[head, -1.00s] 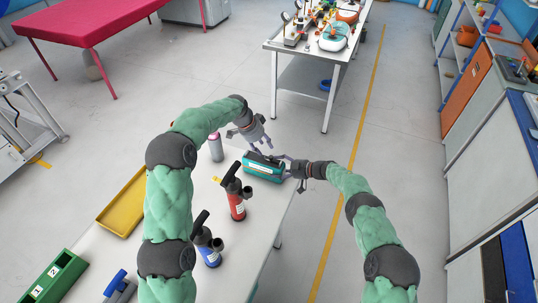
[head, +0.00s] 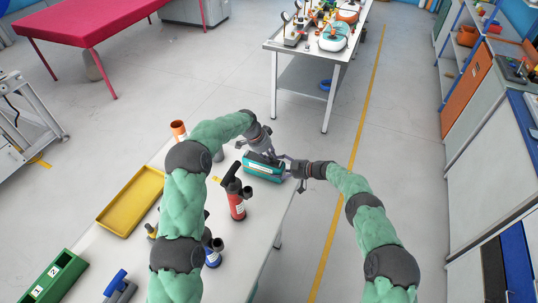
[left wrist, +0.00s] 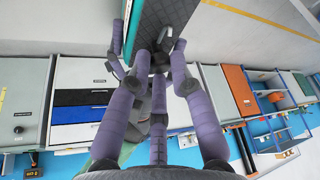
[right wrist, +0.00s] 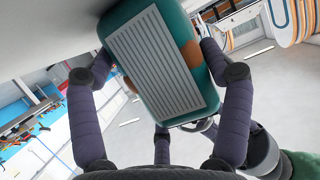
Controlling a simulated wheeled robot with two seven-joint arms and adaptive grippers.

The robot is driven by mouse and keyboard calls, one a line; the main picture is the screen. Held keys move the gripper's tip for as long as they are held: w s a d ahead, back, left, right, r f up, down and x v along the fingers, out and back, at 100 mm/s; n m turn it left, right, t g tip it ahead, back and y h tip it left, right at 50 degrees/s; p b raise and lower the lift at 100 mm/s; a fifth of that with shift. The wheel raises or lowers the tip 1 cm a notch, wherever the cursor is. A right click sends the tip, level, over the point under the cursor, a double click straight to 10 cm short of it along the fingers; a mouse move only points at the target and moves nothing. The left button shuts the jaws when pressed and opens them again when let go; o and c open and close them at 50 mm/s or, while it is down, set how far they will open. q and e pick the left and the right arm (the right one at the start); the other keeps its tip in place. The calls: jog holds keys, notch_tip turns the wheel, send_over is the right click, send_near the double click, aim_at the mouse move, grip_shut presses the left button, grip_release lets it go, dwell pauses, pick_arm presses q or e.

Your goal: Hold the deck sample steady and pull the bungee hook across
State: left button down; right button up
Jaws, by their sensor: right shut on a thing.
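The deck sample (head: 262,170) is a teal block with a dark top, near the far right end of the white table. My right gripper (head: 289,168) is shut on its right end. In the right wrist view, its fingers (right wrist: 157,65) flank the sample's ribbed pale underside (right wrist: 158,62). My left gripper (head: 268,153) is just above the sample's top. In the left wrist view, its fingers (left wrist: 160,62) are apart around a small grey hook (left wrist: 166,40) on the dark pad (left wrist: 152,22). I cannot tell whether they touch the hook. The bungee cord cannot be made out.
A red pump (head: 236,202) and a partly hidden blue pump (head: 212,255) stand nearer on the table. A yellow tray (head: 128,205), a green box (head: 55,277) and an orange cylinder (head: 179,131) are to the left. Floor lies clear beyond the table's right edge.

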pick_arm(q)
jog(key=w+a, duration=0.1)
jog(key=a, duration=0.1)
jog(key=w+a, duration=0.1)
jog(key=a, duration=0.2)
jog(key=w+a, duration=0.1)
jog(key=a, duration=0.2)
pick_arm(e)
jog(key=shift+s, duration=0.1)
pick_arm(q)
jog(key=c, duration=1.1)
grip_release()
jog(key=shift+c, duration=0.2)
pick_arm(e)
jog(key=shift+f, duration=0.1)
pick_arm(q)
jog(key=shift+s, duration=0.1)
jog(key=v, duration=1.2)
jog(key=shift+d, duration=0.1)
pick_arm(e)
jog(key=o, duration=1.2)
